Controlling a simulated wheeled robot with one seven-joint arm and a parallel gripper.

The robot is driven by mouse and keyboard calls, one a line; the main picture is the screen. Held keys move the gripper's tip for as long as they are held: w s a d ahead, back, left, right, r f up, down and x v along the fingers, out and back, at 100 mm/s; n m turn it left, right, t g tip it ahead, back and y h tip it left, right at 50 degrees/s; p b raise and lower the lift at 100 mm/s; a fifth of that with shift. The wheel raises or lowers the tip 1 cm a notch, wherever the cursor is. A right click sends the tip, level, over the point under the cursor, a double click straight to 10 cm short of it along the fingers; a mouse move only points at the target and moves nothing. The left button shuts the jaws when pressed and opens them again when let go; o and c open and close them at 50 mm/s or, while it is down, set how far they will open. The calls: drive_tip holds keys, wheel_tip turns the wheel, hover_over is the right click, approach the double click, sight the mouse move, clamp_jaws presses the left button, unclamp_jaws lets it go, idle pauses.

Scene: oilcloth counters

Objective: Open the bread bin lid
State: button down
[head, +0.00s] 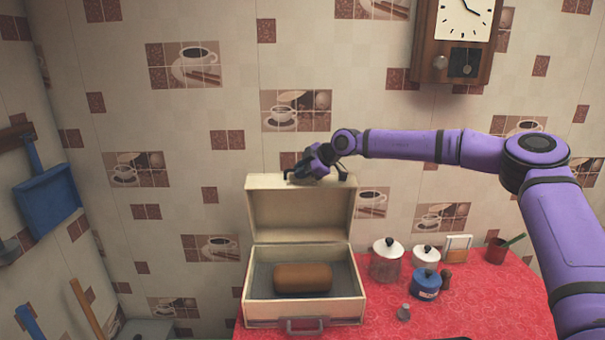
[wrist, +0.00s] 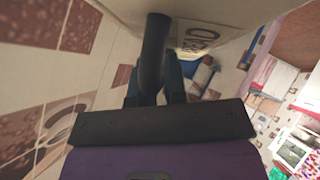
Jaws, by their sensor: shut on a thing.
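The cream bread bin (head: 262,312) stands on the red counter with its lid (head: 300,217) standing up, open, at the back. A brown loaf (head: 302,278) lies inside. My gripper (head: 312,172) is at the top edge of the raised lid. In the wrist view my gripper (wrist: 157,92) is shut on a dark, rounded bar, the lid handle (wrist: 154,45), beside the pale lid face with part of its lettering showing (wrist: 200,38). The fingertips are partly hidden by the bar and the gripper body.
A clock (head: 461,25) hangs on the tiled wall behind. A blue dustpan (head: 47,198) hangs at the left.

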drive_tip(key=shift+w, duration=0.1)
idle(0.3)
drive_tip(key=c, duration=1.4)
unclamp_jaws()
drive_tip(key=shift+c, duration=0.2)
